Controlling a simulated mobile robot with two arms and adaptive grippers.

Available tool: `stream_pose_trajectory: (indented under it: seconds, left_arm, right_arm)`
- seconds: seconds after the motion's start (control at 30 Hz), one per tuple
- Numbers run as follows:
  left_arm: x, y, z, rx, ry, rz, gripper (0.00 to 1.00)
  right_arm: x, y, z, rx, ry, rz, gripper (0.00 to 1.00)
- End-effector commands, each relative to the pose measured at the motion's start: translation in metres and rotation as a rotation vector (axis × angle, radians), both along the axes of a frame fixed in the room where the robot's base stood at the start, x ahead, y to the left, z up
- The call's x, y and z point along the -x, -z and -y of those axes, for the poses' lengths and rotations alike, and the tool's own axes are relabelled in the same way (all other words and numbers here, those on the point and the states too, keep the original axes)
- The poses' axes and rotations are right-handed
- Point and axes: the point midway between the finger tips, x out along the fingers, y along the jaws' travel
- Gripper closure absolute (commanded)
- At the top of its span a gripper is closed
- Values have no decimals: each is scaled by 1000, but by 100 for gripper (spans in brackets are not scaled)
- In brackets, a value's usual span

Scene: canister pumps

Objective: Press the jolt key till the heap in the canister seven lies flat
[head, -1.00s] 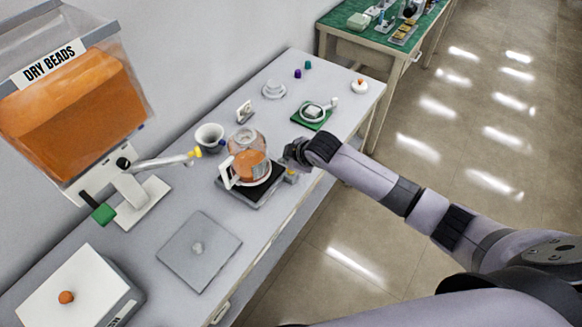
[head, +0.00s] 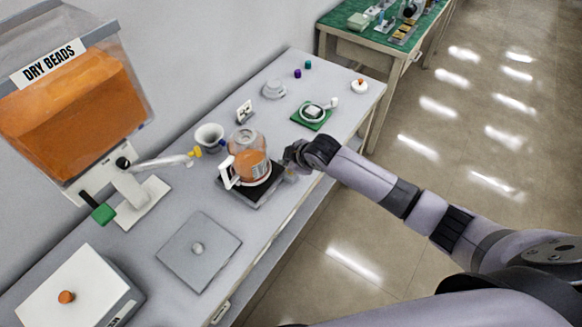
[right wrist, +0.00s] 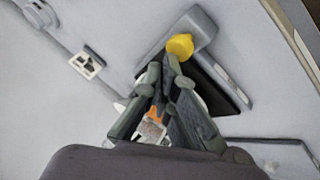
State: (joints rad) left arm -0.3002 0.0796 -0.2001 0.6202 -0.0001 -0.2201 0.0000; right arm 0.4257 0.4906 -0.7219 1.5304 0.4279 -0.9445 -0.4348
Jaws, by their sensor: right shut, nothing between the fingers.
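A clear canister (head: 250,168) with orange beads and a white handle stands upright on a black plate (head: 265,190) on the table. The beads' surface is too small to judge, and no number is readable on the canister. My right gripper (head: 289,157) is shut and empty at the plate's right side. In the right wrist view a round yellow key (right wrist: 180,46) on a grey housing (right wrist: 198,28) is just beyond my right fingertips (right wrist: 166,68); I cannot tell whether they touch it. The fingers largely hide the canister there. My left gripper is out of view.
A large hopper of orange beads (head: 75,105) with a spout stands at the left. A white funnel bowl (head: 209,136) is behind the canister. A grey square plate (head: 199,252) and a white box (head: 75,295) lie nearer. A green pad (head: 312,115) is farther right.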

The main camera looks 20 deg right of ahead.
Motion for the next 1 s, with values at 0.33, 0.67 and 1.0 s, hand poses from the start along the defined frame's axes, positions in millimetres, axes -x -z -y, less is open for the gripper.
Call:
stream_pose_trajectory:
  seconds: [0.33,0.67,1.0]
  left_arm:
    - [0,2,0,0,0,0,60]
    - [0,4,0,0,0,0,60]
    - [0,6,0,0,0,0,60]
  right_arm:
    - [0,5,0,0,0,0,100]
    - [0,9,0,0,0,-1,100]
    - [1,14,0,1,0,-3,100]
